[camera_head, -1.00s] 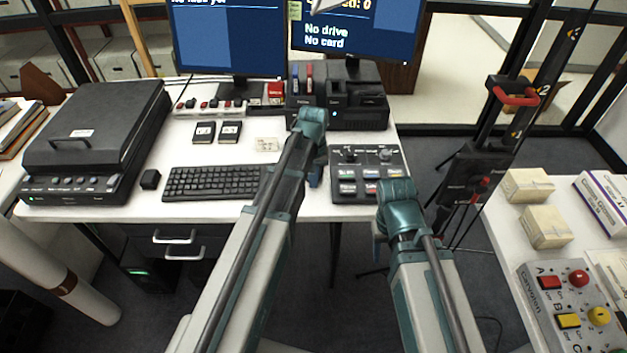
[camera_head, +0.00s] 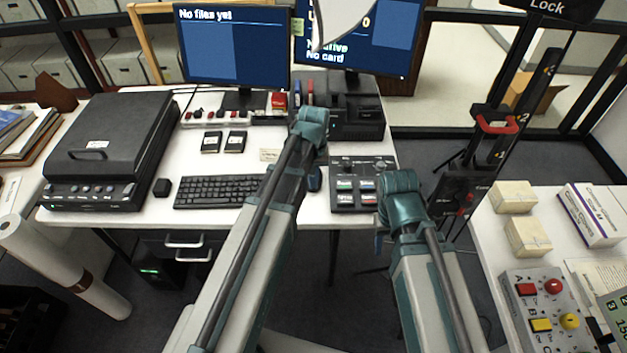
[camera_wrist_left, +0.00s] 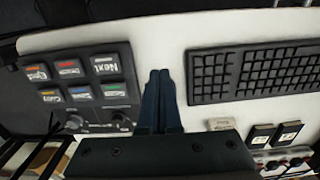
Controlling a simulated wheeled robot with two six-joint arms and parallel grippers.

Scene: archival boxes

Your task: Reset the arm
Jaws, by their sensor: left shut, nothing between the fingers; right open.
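My left arm reaches up the middle of the head view, and its raised teal joint hides most of the left gripper (camera_head: 314,181). In the left wrist view the left gripper (camera_wrist_left: 161,76) is shut and empty, its dark blue fingers together over the white desk, between the button panel (camera_wrist_left: 85,85) and the keyboard (camera_wrist_left: 255,70). It appears to touch neither. My right arm (camera_head: 405,205) rises to the right of the left one. Its gripper is hidden behind its own teal joint.
The desk (camera_head: 290,225) carries a black scanner (camera_head: 110,145), two small black cartridges (camera_head: 223,142), two monitors (camera_head: 235,45) and a drive unit (camera_head: 350,112). A side table at right holds cream boxes (camera_head: 527,236) and a control box (camera_head: 545,300). A stand (camera_head: 490,140) rises between the tables.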

